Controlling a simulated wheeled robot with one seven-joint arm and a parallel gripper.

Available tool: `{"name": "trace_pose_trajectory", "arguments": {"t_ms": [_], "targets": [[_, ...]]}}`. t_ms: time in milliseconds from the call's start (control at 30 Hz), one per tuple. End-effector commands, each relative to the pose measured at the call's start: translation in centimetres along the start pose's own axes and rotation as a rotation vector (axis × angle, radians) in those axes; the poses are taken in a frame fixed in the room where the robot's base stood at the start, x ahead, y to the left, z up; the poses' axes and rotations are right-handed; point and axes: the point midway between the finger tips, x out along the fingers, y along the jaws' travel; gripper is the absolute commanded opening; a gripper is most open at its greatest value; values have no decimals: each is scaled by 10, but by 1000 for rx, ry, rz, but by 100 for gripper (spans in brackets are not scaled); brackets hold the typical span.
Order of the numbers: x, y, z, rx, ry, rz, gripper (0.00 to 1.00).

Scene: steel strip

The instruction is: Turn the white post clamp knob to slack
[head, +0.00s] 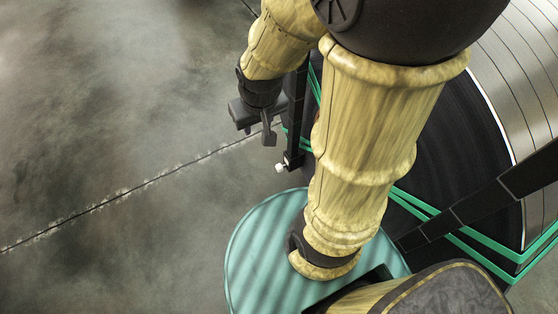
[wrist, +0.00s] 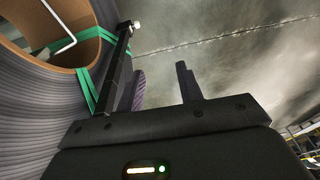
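The white clamp knob (head: 280,168) is small and sits low on a dark upright post (head: 297,120) in the head view. In the wrist view the knob (wrist: 135,25) shows at the far end of the post (wrist: 117,72). My gripper (head: 256,128) is just left of the post and above the knob in the head picture, apart from the knob. In the wrist view my gripper's two fingers (wrist: 163,82) stand apart with nothing between them. The left finger appears close beside the post; whether they touch cannot be told.
A large dark coil (head: 440,150) bound with green straps (head: 480,247) fills the right of the head view. In the wrist view the coil (wrist: 35,100) is on the left, with a white bent rod (wrist: 62,30) at its opening. Bare concrete floor (head: 110,110) lies left.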

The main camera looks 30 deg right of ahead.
Motion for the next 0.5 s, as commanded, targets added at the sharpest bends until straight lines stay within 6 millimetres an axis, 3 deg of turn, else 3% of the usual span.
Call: {"name": "trace_pose_trajectory", "arguments": {"t_ms": [367,500], "targets": [[0,0,0,0,0,0,36],[5,0,0,6,-6,0,61]]}}
